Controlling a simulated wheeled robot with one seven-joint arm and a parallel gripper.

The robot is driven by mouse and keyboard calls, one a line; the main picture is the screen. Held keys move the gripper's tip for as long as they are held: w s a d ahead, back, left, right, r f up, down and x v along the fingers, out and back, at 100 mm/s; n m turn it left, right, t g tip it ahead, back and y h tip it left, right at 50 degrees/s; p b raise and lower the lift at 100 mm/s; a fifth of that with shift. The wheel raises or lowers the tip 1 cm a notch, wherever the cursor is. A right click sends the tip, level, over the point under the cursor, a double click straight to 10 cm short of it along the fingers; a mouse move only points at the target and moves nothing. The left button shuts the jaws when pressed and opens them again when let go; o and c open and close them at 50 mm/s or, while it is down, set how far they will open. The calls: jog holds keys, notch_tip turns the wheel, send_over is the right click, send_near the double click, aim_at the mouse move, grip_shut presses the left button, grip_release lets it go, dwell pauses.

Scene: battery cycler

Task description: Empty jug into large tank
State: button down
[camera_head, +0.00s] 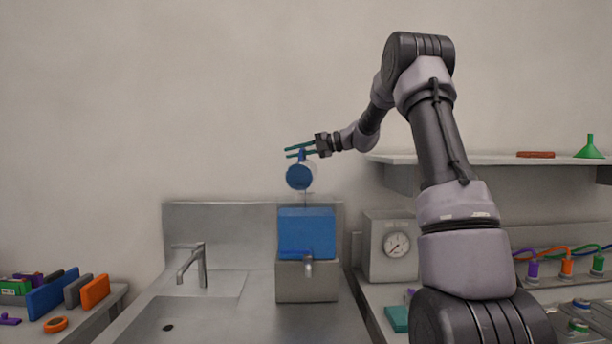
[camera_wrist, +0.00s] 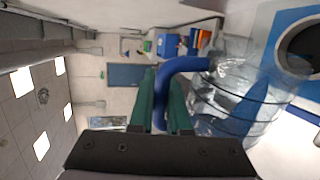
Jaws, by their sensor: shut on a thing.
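My gripper (camera_head: 301,150) is shut on the blue handle of the jug (camera_head: 300,176), above the large tank (camera_head: 307,233). In the head view the jug is tipped over, its blue round end towards the camera. A thin dark line runs from the jug down to the tank. The tank looks blue inside and stands on a grey block with a small tap. In the wrist view the green fingers (camera_wrist: 163,103) sit either side of the blue handle, and the clear jug body (camera_wrist: 235,100) is at right. I cannot tell how much liquid the jug holds.
A sink with a faucet (camera_head: 199,266) lies left of the tank. A box with a gauge (camera_head: 395,246) stands to its right. A shelf (camera_head: 470,159) at right bears a green funnel (camera_head: 589,148). Coloured items (camera_head: 52,292) lie on the left bench. Air around the jug is clear.

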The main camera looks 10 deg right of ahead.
aim_at(289, 168)
jog(key=shift+w+d+r, duration=0.1)
jog(key=shift+w+r, duration=0.05)
jog(key=shift+w, duration=0.15)
jog(key=s, duration=0.1)
jog(key=s+a+f+n, duration=0.1)
jog(key=s, duration=0.1)
jog(key=s+n, duration=0.1)
jog(key=shift+s+a+f+t, duration=0.15)
jog(key=shift+a+f+t, duration=0.15)
jog(key=shift+a+f, duration=0.05)
jog(key=shift+f, duration=0.15)
